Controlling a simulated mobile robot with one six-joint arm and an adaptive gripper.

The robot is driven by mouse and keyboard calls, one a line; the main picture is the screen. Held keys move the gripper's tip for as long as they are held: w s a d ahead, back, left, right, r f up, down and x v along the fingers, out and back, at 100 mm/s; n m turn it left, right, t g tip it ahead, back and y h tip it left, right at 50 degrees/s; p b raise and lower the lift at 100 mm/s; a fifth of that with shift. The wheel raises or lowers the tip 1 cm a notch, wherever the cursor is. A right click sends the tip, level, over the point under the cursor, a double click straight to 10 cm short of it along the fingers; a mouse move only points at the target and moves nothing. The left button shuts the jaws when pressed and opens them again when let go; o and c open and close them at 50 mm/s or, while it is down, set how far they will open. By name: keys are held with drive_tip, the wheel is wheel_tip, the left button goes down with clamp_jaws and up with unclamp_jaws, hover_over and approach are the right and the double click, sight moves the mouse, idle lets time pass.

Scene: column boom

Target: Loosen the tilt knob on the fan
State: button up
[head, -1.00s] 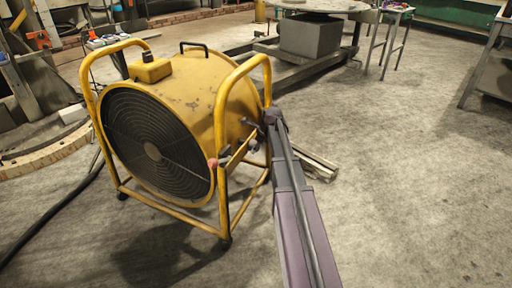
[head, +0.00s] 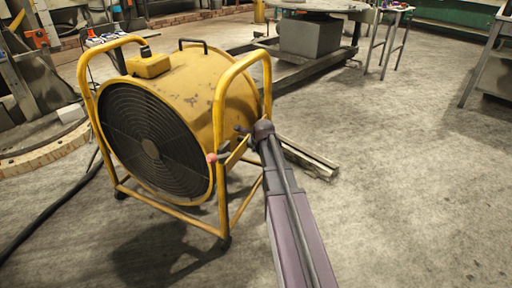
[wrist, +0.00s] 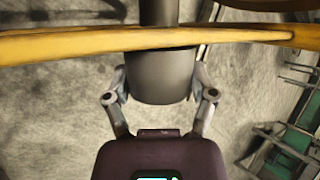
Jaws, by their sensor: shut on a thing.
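The fan is a worn yellow drum (head: 205,88) with a dark round grille (head: 150,150), held in a yellow tube frame (head: 266,80). In the wrist view a dark grey, rounded knob (wrist: 160,68) on a thick stem sits between the fingers of my gripper (wrist: 160,84). The fingers are shut on its two sides. A yellow bar (wrist: 75,42) of the frame crosses the view over the knob's upper part. In the head view my gripper is at the frame's right side, and its fingers and the knob are mostly hidden there.
A small red-tipped handle (head: 212,157) sticks out at the frame's front right, close to my arm. Metal bars (head: 310,160) lie on the floor behind my arm. A black hose (head: 50,215) runs at left.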

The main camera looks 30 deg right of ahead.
drive_tip(key=shift+s+a+f+n+t+h+b, duration=0.1)
drive_tip(key=shift+f+n+t+h+b, duration=0.05)
drive_tip(key=shift+t+h+b, duration=0.4)
drive_tip(key=shift+f+n+t+h+b, duration=0.15)
drive_tip(key=shift+t+h+b, duration=0.2)
drive_tip(key=shift+b, duration=0.25)
drive_tip(key=shift+r+t+h+b, duration=0.2)
drive_tip(key=shift+t+h+b, duration=0.1)
drive_tip(key=shift+b, duration=0.05)
drive_tip(key=o, duration=1)
drive_tip(key=shift+o, duration=0.2)
drive_tip(key=shift+r+p, duration=0.2)
drive_tip(key=shift+p, duration=0.35)
